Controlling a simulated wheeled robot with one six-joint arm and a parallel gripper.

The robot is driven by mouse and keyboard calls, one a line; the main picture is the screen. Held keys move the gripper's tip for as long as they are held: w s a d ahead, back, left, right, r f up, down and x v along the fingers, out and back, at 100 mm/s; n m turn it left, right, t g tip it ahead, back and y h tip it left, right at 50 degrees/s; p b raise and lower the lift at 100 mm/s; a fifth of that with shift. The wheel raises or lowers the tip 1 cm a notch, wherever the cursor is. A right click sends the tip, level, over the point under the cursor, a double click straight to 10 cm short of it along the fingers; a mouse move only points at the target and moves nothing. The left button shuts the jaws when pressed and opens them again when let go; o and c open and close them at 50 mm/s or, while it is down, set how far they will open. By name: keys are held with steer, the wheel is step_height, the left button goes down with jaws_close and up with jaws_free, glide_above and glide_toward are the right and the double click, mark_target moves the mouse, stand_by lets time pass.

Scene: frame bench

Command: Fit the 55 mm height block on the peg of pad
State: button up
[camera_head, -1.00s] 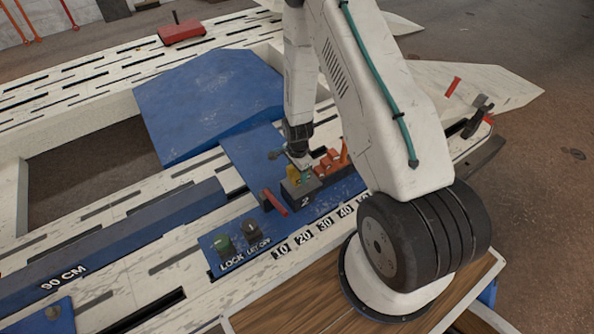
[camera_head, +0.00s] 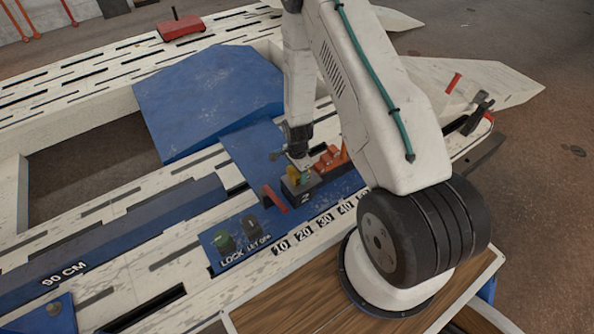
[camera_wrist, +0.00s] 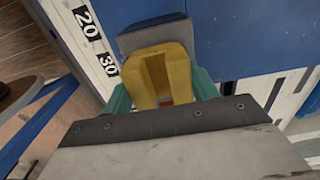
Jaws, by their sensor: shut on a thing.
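My gripper (camera_head: 299,166) is shut on a yellow block (camera_head: 293,174). In the wrist view the yellow block (camera_wrist: 160,72) has a groove down its face and sits between my teal fingers (camera_wrist: 160,92). In the head view it is right at the top of a dark pad (camera_head: 305,190) marked "2". In the wrist view a grey face, seemingly of that pad (camera_wrist: 152,34), shows just beyond the block. The peg is hidden, and I cannot tell whether the block touches the pad. No height marking is readable on the block.
Orange stepped blocks (camera_head: 330,158) stand just right of the pad. A red lever (camera_head: 275,198) is close on its left. LOCK (camera_head: 224,243) and LET OFF (camera_head: 252,228) controls are nearer. A blue ramp-like panel (camera_head: 210,100) lies behind.

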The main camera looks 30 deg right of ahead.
steer(key=shift+f, duration=0.55)
steer(key=o, duration=1.6)
steer(key=shift+c, duration=0.2)
step_height(320, 180, up, 8)
steer(key=shift+f, duration=0.1)
